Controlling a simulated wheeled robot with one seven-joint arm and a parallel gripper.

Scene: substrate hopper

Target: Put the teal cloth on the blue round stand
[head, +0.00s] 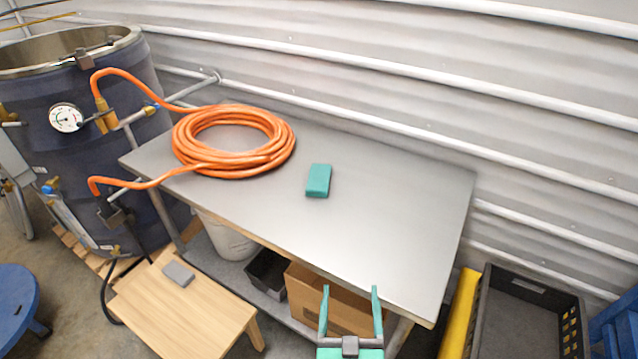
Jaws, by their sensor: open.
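The teal cloth (318,180) is a small folded block lying on the grey metal table (400,200), right of the coiled hose. The blue round stand (14,305) is a low stool at the lower left, cut off by the picture edge, with a small dark mark on its top. My gripper (349,296) is at the bottom centre, by the table's front edge. Its two teal fingers are apart with nothing between them. It is well apart from the cloth and the stand.
A coiled orange hose (270,155) lies on the table's left part. A dark blue drum (50,130) with a gauge stands left. A low wooden stool (190,310) holds a grey block (178,273). A black crate (530,318) is lower right. The table's right half is clear.

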